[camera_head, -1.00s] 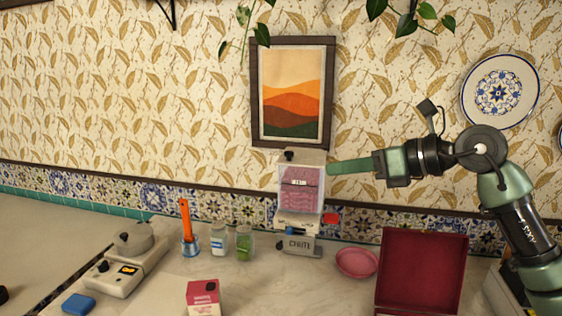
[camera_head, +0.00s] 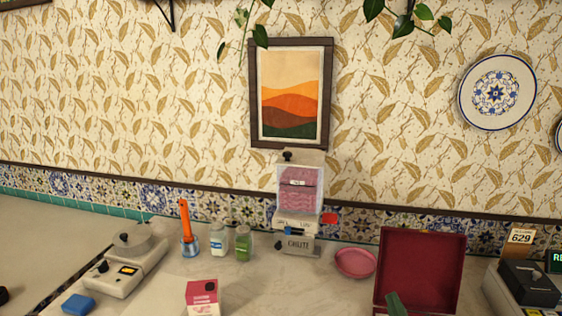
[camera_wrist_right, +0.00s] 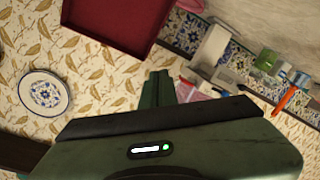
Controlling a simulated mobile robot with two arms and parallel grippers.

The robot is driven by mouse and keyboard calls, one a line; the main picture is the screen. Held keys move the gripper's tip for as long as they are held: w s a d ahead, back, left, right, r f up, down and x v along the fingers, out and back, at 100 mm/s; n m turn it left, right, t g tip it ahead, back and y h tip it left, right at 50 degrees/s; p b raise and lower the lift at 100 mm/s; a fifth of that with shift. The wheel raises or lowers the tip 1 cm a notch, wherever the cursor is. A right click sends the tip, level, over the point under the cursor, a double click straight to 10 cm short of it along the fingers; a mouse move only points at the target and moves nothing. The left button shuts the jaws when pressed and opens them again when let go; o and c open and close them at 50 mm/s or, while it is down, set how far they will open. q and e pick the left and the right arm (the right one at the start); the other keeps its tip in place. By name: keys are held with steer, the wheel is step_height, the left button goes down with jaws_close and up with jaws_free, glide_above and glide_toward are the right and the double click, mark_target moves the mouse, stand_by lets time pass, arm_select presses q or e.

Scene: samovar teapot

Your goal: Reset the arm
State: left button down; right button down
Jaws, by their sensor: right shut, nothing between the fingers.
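My right gripper shows in the head view only as a green tip (camera_head: 395,304) at the bottom edge, in front of the open dark red box (camera_head: 421,268). In the right wrist view the green fingers of this gripper (camera_wrist_right: 157,88) are together, with nothing seen between them. The red box (camera_wrist_right: 118,22) is also in that view, beyond the fingers. The rest of the right arm is out of the head view. My left gripper is in neither view.
A clear dispenser (camera_head: 300,190) with pink contents stands above a chute, with a pink dish (camera_head: 356,263) beside it. Two jars (camera_head: 243,243), a pink-and-white carton (camera_head: 202,297) and a scale-like device (camera_head: 128,262) stand left. A dark register-like device (camera_head: 528,284) is right.

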steer(key=s+a+f+m+g+y, duration=0.1)
steer(key=s+f+m+g, duration=0.1)
steer(key=s+f+g, duration=0.7)
steer(key=s+a+f+m+g+y, duration=0.1)
steer(key=s+a+f+m+g, duration=0.15)
steer(key=s+f, duration=1.25)
steer(key=s+f+g, duration=0.1)
steer(key=s+f, duration=0.2)
steer(key=f, duration=0.9)
steer(key=s+f+g, duration=0.2)
steer(key=s+f, duration=0.1)
steer(key=f, duration=0.9)
steer(key=s+d+f, duration=0.1)
steer(key=s+f, duration=0.6)
steer(key=s, duration=0.1)
steer(key=s+d+f+n, duration=0.1)
steer(key=s+d+f, duration=0.1)
steer(key=s+f, duration=0.6)
steer(key=shift+d+g, duration=0.3)
steer(key=shift+g, duration=0.05)
steer(key=shift+a+f, duration=0.1)
